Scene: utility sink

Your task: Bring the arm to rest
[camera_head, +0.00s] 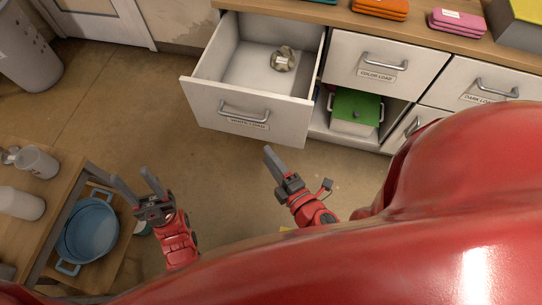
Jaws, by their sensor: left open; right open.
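My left gripper (131,179) is at the lower left with its two fingers spread and nothing between them. It is in the air beside the wooden shelf unit. My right gripper (271,160) is right of it, over the bare floor in front of the open drawer. I see it nearly edge-on, its fingers pointing up and left, and it holds nothing visible. Both forearms are red, and their upper parts are hidden behind my red body, which fills the lower right.
The "WHITE LOAD" drawer (230,121) is pulled out, with a small roundish item (284,58) inside. A green-topped container (355,112) sits in the compartment beside it. A blue tub (88,231) stands in the wooden unit (45,200) at left. The floor (125,90) between is clear.

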